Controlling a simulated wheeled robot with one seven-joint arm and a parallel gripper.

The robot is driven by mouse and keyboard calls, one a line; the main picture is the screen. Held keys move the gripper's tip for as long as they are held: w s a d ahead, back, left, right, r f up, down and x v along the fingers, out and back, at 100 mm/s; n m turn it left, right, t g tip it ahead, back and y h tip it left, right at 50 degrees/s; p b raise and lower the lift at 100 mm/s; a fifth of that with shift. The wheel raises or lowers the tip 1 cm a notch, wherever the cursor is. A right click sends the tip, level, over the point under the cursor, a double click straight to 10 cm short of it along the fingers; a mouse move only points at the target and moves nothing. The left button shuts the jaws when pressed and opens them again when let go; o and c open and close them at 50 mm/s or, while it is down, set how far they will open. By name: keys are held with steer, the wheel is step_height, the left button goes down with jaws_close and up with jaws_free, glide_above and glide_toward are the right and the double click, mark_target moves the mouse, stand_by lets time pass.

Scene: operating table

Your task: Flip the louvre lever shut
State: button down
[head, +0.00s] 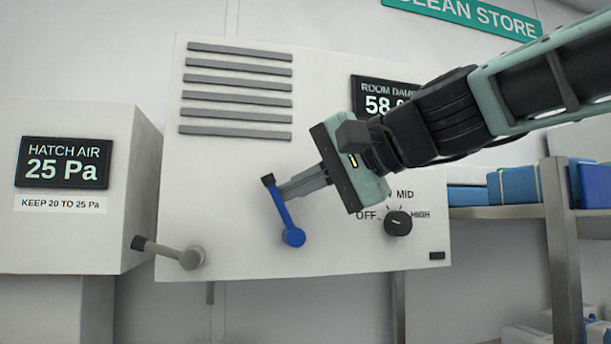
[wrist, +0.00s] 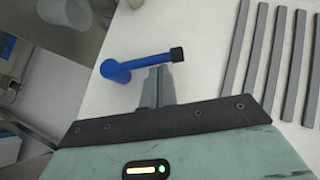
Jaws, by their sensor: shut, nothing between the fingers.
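The louvre lever is a blue arm (head: 281,210) with a dark tip and a round blue hub, on the front of the white unit (head: 230,230). In the head view it points up and slightly left from its hub. It also shows in the wrist view (wrist: 140,63), just beyond my fingers. My gripper (head: 282,190) is shut and empty. Its fingertips are right beside the upper part of the blue lever, on its right in the head view; I cannot tell whether they touch. The grey louvre slats (head: 236,92) are above the lever.
A grey lever (head: 170,251) sits at the unit's lower left, near the hatch air box (head: 66,225). A black knob (head: 398,223) marked OFF, MID, HIGH is at the right. A room display (head: 372,100) is partly behind my arm. Shelves with blue boxes (head: 515,185) stand at the right.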

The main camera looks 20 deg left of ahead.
steer(key=shift+s+a+b, duration=0.4)
steer(key=shift+s, duration=0.05)
steer(key=shift+f, duration=0.2)
